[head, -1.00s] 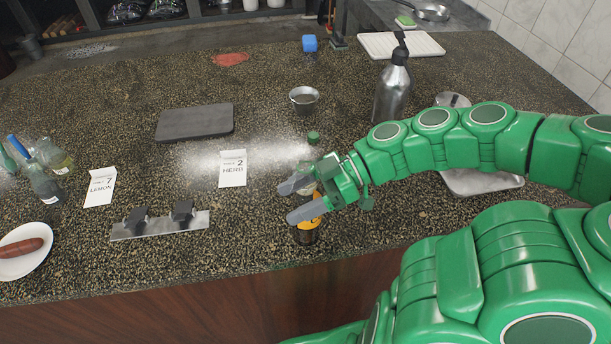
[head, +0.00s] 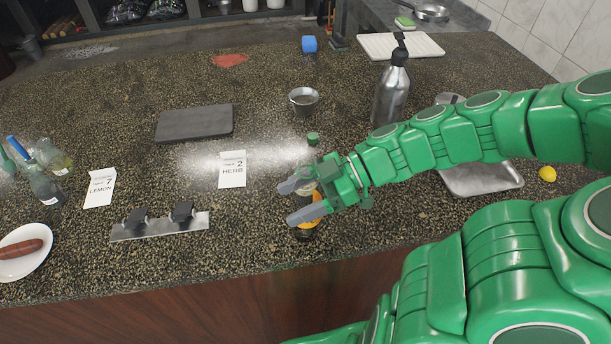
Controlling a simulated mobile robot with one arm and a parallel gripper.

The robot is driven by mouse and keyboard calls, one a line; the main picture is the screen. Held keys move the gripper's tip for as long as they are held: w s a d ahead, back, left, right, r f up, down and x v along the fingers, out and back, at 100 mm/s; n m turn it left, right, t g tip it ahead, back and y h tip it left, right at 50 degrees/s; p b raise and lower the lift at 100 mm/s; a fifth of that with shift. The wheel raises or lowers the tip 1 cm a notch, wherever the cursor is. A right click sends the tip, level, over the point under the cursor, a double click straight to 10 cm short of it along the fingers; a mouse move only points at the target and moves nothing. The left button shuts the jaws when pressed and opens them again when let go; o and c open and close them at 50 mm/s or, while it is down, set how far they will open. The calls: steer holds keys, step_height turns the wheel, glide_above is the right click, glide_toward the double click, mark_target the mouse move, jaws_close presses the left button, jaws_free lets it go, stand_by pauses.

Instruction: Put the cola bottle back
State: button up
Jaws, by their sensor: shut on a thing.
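The cola bottle (head: 309,219) is a dark bottle with a yellow-orange label, near the front edge of the speckled counter (head: 250,265). My gripper (head: 291,203) reaches in from the right and is shut on the bottle, with its two grey fingers around the body pointing left. The bottle looks about upright. The gripper hides much of its upper part. I cannot tell whether the bottle's base touches the counter.
Left of the bottle are a metal strip with black knobs (head: 160,226), a HERB card (head: 232,169) and a LEMON card (head: 100,187). Behind stand a small metal cup (head: 303,100) and a pump bottle (head: 391,90). A metal tray (head: 481,182) and lemon (head: 547,174) lie right.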

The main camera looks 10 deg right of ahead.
step_height(320, 180, up, 17)
steer(key=w+d+m+t+h, duration=0.2)
steer(key=w+d+m+t, duration=0.3)
steer(key=d, duration=0.2)
steer(key=w+d+m+t+h, duration=0.2)
steer(key=w+d+m+t, duration=0.3)
steer(key=d, duration=0.3)
steer(key=w+d+f, duration=0.1)
steer(key=w+f, duration=1.2)
steer(key=f, duration=0.5)
steer(key=shift+t, duration=0.4)
stand_by(1.2)
steer(key=shift+w+d+f, duration=0.1)
steer(key=shift+f, duration=0.05)
